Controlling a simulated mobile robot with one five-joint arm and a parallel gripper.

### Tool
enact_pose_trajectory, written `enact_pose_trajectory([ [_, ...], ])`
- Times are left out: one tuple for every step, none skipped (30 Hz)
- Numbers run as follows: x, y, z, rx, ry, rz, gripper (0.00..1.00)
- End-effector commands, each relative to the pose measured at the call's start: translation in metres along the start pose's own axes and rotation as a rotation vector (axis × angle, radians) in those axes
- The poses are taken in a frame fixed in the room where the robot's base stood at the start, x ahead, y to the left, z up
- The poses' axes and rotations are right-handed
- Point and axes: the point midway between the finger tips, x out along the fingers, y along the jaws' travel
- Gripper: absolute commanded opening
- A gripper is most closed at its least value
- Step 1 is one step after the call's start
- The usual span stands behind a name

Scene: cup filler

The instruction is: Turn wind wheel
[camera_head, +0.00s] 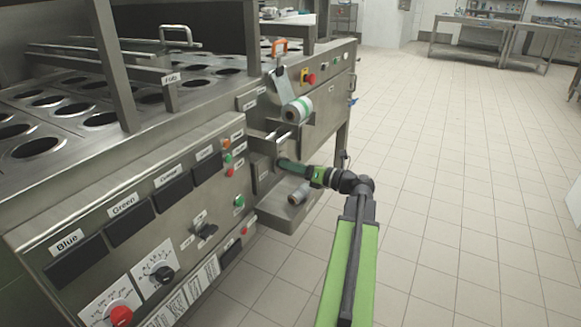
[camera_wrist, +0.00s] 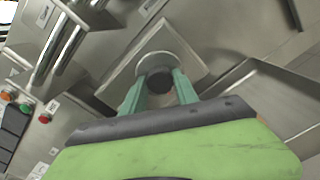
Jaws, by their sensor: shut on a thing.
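The wind wheel appears to be the round grey wheel (camera_wrist: 154,60) on a square metal plate in the wrist view. My gripper (camera_wrist: 158,79) has its two teal fingers at the left and right of the wheel's near side and is shut on it. The fingers cover parts of the wheel's lower edge. In the head view my gripper (camera_head: 281,163) reaches left into the machine's front, below the film roll. The wheel itself cannot be made out there behind the fingers.
The film roll (camera_head: 297,110), white and green, sits above my gripper. A grey cylinder (camera_head: 298,193) lies below it on a metal ledge. The machine's control panel (camera_head: 150,215) with buttons and knobs is to the left. Open tiled floor (camera_head: 450,180) lies to the right.

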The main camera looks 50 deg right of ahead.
Motion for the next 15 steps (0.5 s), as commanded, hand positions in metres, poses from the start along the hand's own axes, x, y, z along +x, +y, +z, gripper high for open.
enact_pose_trajectory([
  [-0.0007, 0.0003, -0.0021, 0.033, 0.006, 0.0, 0.0],
  [-0.0006, 0.0003, -0.0022, 0.054, 0.006, 0.0, 0.0],
  [-0.0006, 0.0003, -0.0022, 0.081, 0.006, 0.0, 0.0],
  [-0.0006, 0.0004, -0.0022, 0.101, 0.006, 0.0, 0.0],
  [-0.0006, 0.0004, -0.0022, 0.119, 0.006, 0.0, 0.0],
  [-0.0006, 0.0004, -0.0022, 0.141, 0.006, 0.0, 0.0],
  [-0.0006, 0.0004, -0.0022, 0.157, 0.006, 0.0, 0.0],
  [-0.0006, 0.0004, -0.0023, 0.171, 0.007, 0.0, 0.0],
  [-0.0006, 0.0004, -0.0023, 0.189, 0.007, 0.0, 0.0],
  [-0.0005, 0.0005, -0.0023, 0.2, 0.007, 0.0, 0.0],
  [-0.0005, 0.0005, -0.0023, 0.212, 0.007, 0.0, 0.0],
  [-0.0005, 0.0005, -0.0023, 0.224, 0.007, 0.0, 0.0],
  [-0.0005, 0.0005, -0.0023, 0.232, 0.007, 0.0, 0.0],
  [-0.0005, 0.0005, -0.0023, 0.24, 0.007, 0.0, 0.0],
  [-0.0005, 0.0005, -0.0023, 0.249, 0.007, 0.0, 0.0],
])
